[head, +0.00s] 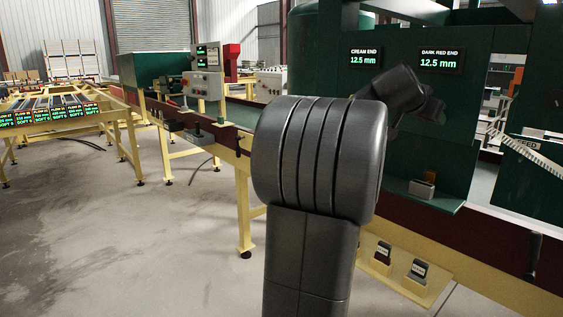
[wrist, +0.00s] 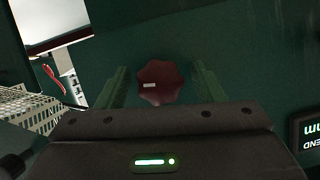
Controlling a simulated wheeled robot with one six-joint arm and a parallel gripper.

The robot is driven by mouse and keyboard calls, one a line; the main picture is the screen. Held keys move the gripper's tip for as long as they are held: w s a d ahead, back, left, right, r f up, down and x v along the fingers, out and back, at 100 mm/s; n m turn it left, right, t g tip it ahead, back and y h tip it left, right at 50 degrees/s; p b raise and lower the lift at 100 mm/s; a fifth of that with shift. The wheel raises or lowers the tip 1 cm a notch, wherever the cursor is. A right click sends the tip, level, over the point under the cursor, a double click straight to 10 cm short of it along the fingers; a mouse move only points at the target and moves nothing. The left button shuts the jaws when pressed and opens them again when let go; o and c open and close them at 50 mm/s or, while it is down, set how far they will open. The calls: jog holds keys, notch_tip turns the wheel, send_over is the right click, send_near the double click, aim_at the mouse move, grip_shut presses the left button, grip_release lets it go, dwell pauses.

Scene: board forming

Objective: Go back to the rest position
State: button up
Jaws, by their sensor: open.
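My gripper (wrist: 163,76) is open in the wrist view, its two greenish fingers apart with nothing held between them. A dark red lobed knob (wrist: 160,92) with a small white mark shows on the green panel, between the fingers in the picture. I cannot tell how far the fingertips are from it. In the head view my dark grey arm fills the middle and bends toward the green machine (head: 470,130). The fingers cannot be made out there, and the knob is not visible.
Displays for the cream end (head: 366,57) and dark red end (head: 440,60) both read 12.5 mm. A green shelf (head: 425,198) holds a small block. A yellow ledge (head: 410,285) carries two small labelled items. A control box (head: 207,83) stands left. Grey floor (head: 130,230) is clear at left.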

jog(key=shift+w+d+f, duration=0.15)
jog(key=shift+w+d, duration=0.05)
jog(key=shift+s+a, duration=0.1)
